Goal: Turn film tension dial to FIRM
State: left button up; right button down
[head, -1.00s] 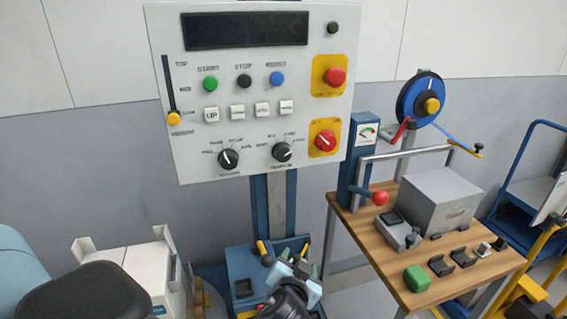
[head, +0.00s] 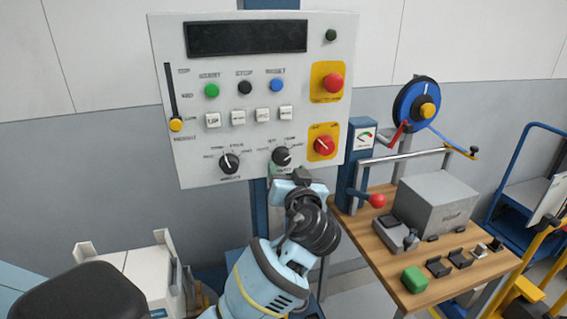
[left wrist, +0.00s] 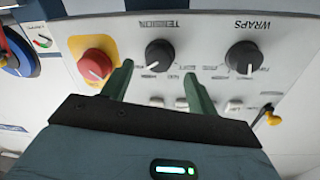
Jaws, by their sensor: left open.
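The film tension dial (head: 282,156) is a round black knob low on the grey-white control panel, right of the similar wraps dial (head: 229,163). My left gripper (head: 287,173) is open just below the tension dial. In the left wrist view the panel appears upside down; the tension dial (left wrist: 158,55) lies ahead, between the lines of the two green fingers (left wrist: 158,72). It looks just beyond their tips, with no clear contact. Its white mark points to the upper right of the upright panel. The small position labels are too blurred to read surely. My right gripper is out of view.
A red knob on a yellow plate (head: 324,145) sits close right of the dial, with a red button (head: 333,82) above. White push buttons (head: 238,117) form a row above the dials. A wooden table (head: 376,246) with a grey box stands to the right.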

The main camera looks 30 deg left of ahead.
aim_at(283, 161)
pick_arm(q)
jog(key=shift+x, duration=2.25)
jog(key=c, duration=1)
